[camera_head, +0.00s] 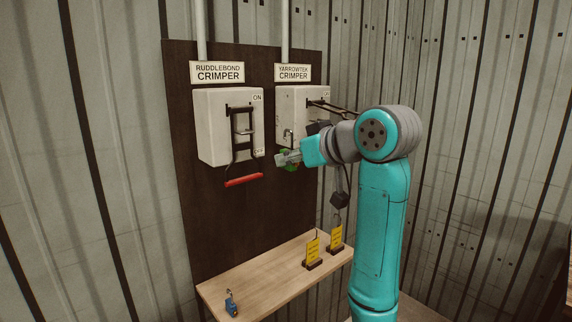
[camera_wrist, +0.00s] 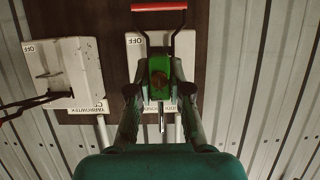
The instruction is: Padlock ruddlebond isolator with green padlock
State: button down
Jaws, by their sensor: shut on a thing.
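The ruddlebond isolator (camera_head: 213,140) is a pale box at the left of the dark board, under its name plate (camera_head: 217,72). Its black lever hangs down, with the red grip (camera_head: 243,180) below the box at the OFF end. My gripper (camera_head: 290,159) is shut on the green padlock (camera_head: 288,167), in front of the board and right of that lever. In the wrist view the green padlock (camera_wrist: 159,68) sits between the fingers, its metal shackle (camera_wrist: 162,123) pointing down the picture. The padlock is apart from the ruddlebond box in the head view.
A wooden shelf (camera_head: 270,276) below holds a blue padlock (camera_head: 231,304) and two yellow tags (camera_head: 312,249) in stands. Board below the ruddlebond grip is clear.

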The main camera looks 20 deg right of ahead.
aim_at(243, 147)
jog(key=shift+w+a, duration=0.75)
jog(key=shift+w, duration=1.6)
jog(key=shift+w+a, duration=0.8)
jog(key=shift+w, duration=1.55)
jog(key=shift+w+a, duration=0.75)
jog(key=shift+w, duration=1.6)
jog(key=shift+w+f, duration=0.15)
jog(key=shift+w, duration=0.05)
jog(key=shift+f, duration=0.75)
jog(key=c, duration=1)
grip_release()
jog(key=shift+s, duration=0.1)
